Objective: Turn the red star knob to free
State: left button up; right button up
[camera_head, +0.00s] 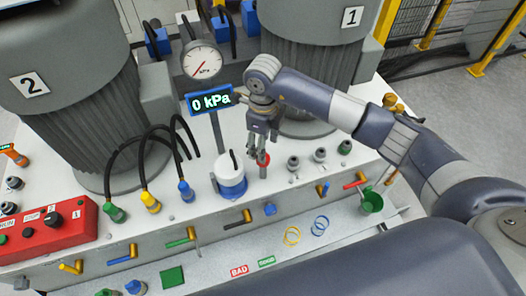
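The red star knob (265,157) shows as a small red top on a short post on the white bench, just right of the white and blue canister. My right gripper (261,153) points down directly over it, with the fingertips at or very near the knob. The fingers partly hide the knob, so I cannot tell whether they touch it or how its pointer stands. My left gripper is not in view.
A pressure gauge (202,61) and a blue display (211,101) reading 0 kPa stand behind left. The canister (230,174) is close on the left. Several grey fittings (319,156) stand to the right. A red control box (50,232) is far left.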

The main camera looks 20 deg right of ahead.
notch_tip(320, 180, down, 6)
jog(key=shift+r+p, duration=0.15)
jog(key=shift+p, duration=0.45)
jog(key=c, duration=1.1)
